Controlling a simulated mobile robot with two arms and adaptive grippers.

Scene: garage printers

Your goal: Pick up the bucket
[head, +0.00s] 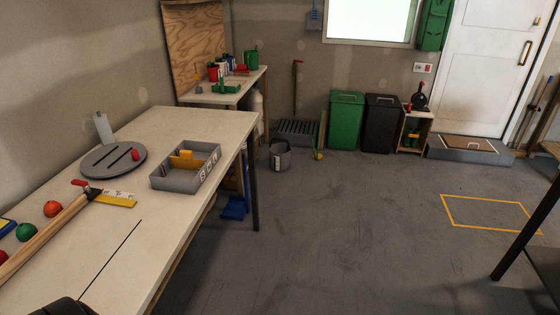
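A grey bucket (279,155) stands upright on the concrete floor in the middle of the head view, some way off. It is beyond the far end of the long workbench, with a pale label on its side. It looks empty, though its bottom is hidden. Neither gripper can be made out. A dark rounded shape at the bottom left edge may be part of my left arm; no fingers show there.
The long workbench (150,125) fills the left and holds a grey tray (165,181) and a hammer. A green bin (345,122) and a black bin (380,125) stand behind the bucket. Open floor (340,235) lies right of the workbench. A dark table leg (525,235) stands at right.

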